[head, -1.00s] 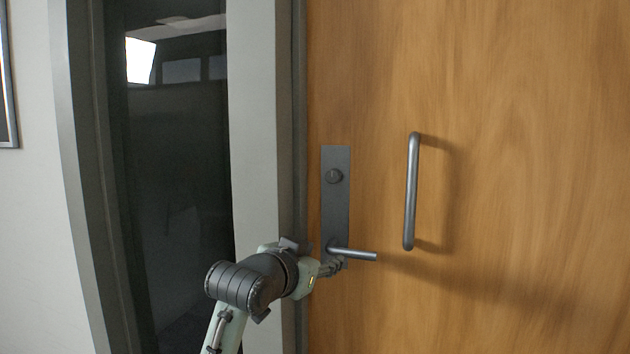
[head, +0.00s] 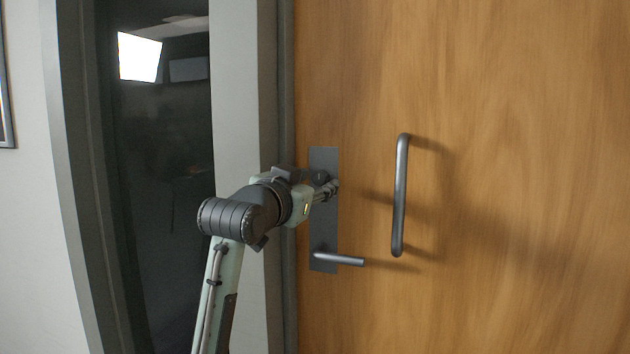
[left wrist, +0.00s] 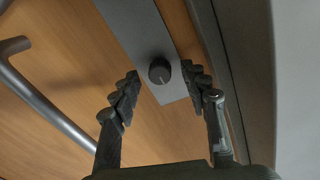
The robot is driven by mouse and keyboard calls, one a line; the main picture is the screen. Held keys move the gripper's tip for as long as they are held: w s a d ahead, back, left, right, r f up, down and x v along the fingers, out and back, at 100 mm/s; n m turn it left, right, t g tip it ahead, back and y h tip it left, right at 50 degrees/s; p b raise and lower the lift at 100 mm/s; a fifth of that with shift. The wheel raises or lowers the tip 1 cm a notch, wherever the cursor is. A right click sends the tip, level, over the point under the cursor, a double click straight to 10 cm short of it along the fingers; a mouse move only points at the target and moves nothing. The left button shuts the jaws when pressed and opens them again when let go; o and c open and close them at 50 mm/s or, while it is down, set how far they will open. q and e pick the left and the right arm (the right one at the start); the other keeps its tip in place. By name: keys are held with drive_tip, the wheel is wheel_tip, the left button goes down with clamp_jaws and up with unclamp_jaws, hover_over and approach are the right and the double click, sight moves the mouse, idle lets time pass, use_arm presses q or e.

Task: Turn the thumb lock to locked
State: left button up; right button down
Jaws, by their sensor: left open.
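The thumb lock (left wrist: 160,71) is a round dark knob with a light line on its face, on the grey lock plate (head: 323,225) of the wooden door. In the head view my left gripper (head: 331,188) is at the upper part of the plate and partly covers the knob (head: 321,176). In the left wrist view my left gripper (left wrist: 155,88) is open, with one finger on each side of the knob and a gap to each. I cannot tell how deep the fingertips reach around it. My right gripper is not in view.
A lever handle (head: 338,259) sticks out to the right at the bottom of the plate. A vertical pull bar (head: 400,195) stands on the door to the right. The grey door frame (head: 245,90) and a dark glass panel (head: 165,200) are to the left.

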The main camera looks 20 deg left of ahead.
use_arm(q)
drive_tip(key=shift+w, duration=0.3)
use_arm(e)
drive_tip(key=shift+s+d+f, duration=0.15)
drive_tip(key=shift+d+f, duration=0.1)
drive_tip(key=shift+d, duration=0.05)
use_arm(q)
drive_tip(key=c, duration=0.7)
clamp_jaws()
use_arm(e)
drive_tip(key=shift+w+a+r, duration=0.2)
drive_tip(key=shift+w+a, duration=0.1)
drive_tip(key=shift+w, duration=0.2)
